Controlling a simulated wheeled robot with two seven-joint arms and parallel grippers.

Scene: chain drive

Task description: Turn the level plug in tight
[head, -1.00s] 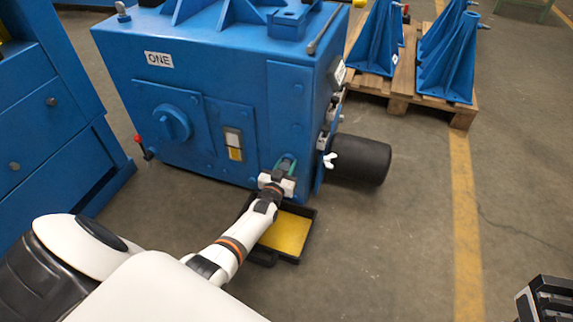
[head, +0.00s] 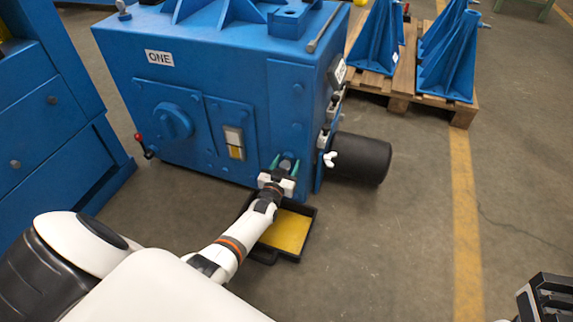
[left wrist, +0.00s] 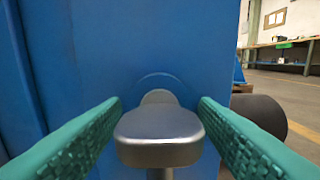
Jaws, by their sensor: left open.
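The level plug (left wrist: 160,132) is a grey metal plug with a broad flat head, set in a round blue boss on the machine's front face. In the head view the plug (head: 289,158) shows small, low at the right of that face. My left gripper (head: 285,164) is at the plug, with its two green fingers open on either side of it. In the left wrist view the fingers of the left gripper (left wrist: 160,125) stand apart from the plug head, with a gap on both sides. My right gripper (head: 546,300) shows only in part at the lower right edge; its fingers cannot be made out.
The blue machine (head: 235,60) has a sight glass (head: 234,143) and a round knob (head: 172,122). A black tray (head: 311,228) with yellow contents lies below the plug. A dark cylinder (head: 362,158) juts out at the right.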

